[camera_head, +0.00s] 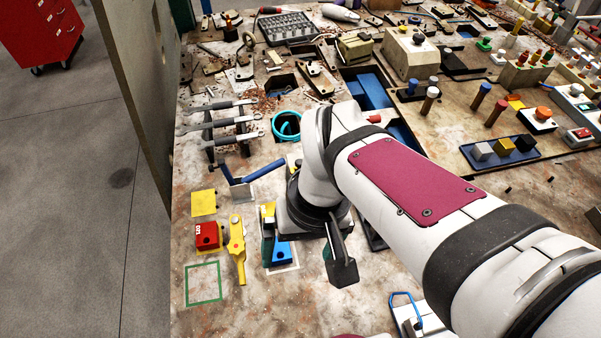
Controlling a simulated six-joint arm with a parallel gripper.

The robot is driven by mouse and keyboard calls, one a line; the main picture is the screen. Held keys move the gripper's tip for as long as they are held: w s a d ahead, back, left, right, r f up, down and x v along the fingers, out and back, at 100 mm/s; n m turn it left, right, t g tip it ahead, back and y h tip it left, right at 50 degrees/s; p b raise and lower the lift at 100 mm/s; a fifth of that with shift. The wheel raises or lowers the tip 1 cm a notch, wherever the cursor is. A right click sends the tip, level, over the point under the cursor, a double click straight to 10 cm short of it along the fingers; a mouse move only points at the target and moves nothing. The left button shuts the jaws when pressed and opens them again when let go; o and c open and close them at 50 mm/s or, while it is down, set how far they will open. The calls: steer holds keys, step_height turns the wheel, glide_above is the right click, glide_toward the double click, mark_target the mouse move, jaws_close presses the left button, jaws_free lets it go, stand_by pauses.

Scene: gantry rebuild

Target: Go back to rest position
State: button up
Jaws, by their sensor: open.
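My gripper (305,250) hangs at the end of my white arm, over the front middle of the workbench, pointing down. One dark finger shows clearly at the right; the other seems to be at the left, beside a blue block (282,253). The jaws are apart, and I see nothing held between them. The blue block sits in a white-outlined area, partly hidden near the gripper. I cannot tell how high the fingers are above the bench.
A red box (207,236), a yellow pendant (237,250) and a green square outline (204,283) lie left of my gripper. Wrenches (222,121) lie on a rack behind. A wall panel (140,80) borders the bench's left side. Button boxes and a blue tray (500,154) stand at right.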

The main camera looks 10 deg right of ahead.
steer(key=s+m, duration=0.1)
steer(key=s, duration=0.1)
steer(key=s+d+m, duration=0.1)
steer(key=m, duration=0.1)
steer(key=s+m, duration=0.2)
steer(key=shift+s+d+f, duration=0.3)
steer(key=shift+d+f, duration=0.05)
